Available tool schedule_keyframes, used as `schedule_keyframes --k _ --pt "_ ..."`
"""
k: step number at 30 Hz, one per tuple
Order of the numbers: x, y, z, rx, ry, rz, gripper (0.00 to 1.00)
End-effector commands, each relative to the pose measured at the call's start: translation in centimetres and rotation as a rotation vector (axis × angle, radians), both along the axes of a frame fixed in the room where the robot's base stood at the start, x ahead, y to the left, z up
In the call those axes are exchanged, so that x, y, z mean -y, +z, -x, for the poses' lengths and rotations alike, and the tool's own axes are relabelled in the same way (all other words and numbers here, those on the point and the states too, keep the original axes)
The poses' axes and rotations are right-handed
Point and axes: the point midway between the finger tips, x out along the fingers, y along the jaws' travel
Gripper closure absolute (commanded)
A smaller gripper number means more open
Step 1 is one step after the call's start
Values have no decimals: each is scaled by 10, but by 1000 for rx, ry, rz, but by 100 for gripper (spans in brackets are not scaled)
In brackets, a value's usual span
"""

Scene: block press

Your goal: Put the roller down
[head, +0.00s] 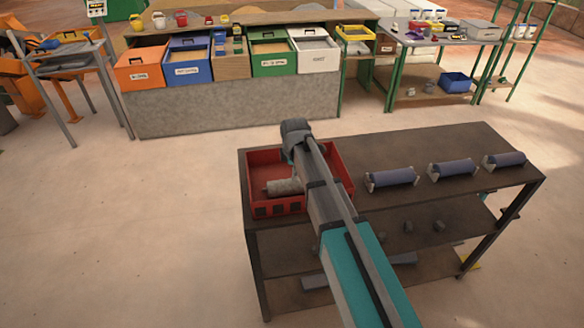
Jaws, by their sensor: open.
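A pale grey roller (285,187) lies in the red crate (277,208), on the left part of the dark table. Its right end is hidden behind my arm. Three blue rollers rest on light end supports in a row on the table's right part: a left one (392,177), a middle one (453,168) and a right one (505,160). My arm reaches from the bottom edge up across the crate's right side. My gripper's fingers cannot be made out; the arm hides that area.
The dark table (430,200) has lower shelves with small dark pieces. Behind it stands a long bench with orange (142,68), blue (188,62), green (268,58) and white (314,50) bins. Green-legged shelving (432,75) stands at the back right.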

Motion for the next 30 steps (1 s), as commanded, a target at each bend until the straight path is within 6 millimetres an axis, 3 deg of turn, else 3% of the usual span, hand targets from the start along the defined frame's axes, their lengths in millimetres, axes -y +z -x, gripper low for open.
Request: schedule_keyframes --k 7,30 --pt "1 14 3 0 0 0 0" --pt "1 15 3 0 0 0 0"
